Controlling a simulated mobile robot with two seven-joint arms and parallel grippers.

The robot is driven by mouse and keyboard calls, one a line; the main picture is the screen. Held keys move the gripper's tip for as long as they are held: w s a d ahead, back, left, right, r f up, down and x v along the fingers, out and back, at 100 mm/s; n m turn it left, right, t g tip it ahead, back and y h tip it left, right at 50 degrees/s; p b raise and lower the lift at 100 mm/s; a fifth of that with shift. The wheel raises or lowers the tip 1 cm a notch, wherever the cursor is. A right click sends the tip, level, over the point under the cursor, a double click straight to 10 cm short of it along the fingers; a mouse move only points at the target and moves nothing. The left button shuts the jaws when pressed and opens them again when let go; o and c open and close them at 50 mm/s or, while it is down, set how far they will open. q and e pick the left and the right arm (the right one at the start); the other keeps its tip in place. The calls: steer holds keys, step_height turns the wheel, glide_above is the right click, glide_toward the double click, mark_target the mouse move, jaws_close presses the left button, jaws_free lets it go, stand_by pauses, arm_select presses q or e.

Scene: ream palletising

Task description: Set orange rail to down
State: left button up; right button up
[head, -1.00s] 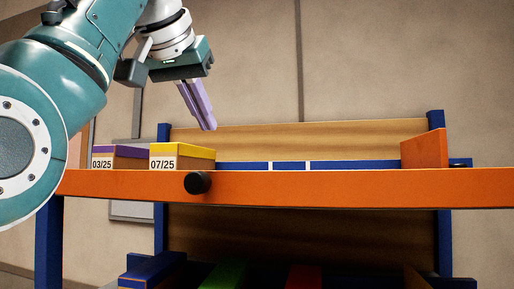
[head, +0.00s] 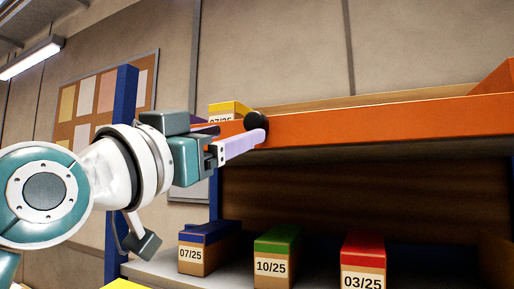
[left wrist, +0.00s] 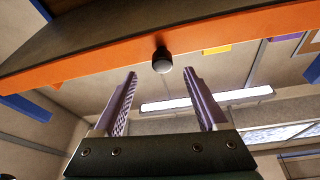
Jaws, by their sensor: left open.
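The orange rail (head: 385,120) runs across the front of the upper shelf, raised well above the lower shelf. Its dark round knob (head: 256,121) sits near its left end. My left gripper (head: 257,136) is open, its lavender fingers reaching right to the knob in the head view. My right gripper is in neither view.
A yellow-topped box (head: 230,107) stands behind the rail on the upper shelf. Blue-topped (head: 195,259), green-topped (head: 274,262) and red-topped (head: 362,265) boxes stand on the lower shelf. A blue post (head: 121,160) rises behind my left arm.

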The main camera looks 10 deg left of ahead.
mark_target(252, 123)
arm_select(q)
steer(key=shift+t, duration=0.4)
steer(key=p+x, duration=0.5)
steer(key=x, duration=0.2)
steer(key=shift+w+r+p, duration=0.1)
steer(key=shift+r+p, duration=0.05)
steer(key=shift+p, duration=0.15)
steer(key=shift+w+d+r, duration=0.1)
steer(key=shift+w+d, duration=0.1)
steer(key=shift+w, duration=0.45)
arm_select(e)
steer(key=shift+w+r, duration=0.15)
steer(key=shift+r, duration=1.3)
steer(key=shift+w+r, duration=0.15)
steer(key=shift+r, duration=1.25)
arm_select(q)
jaws_close()
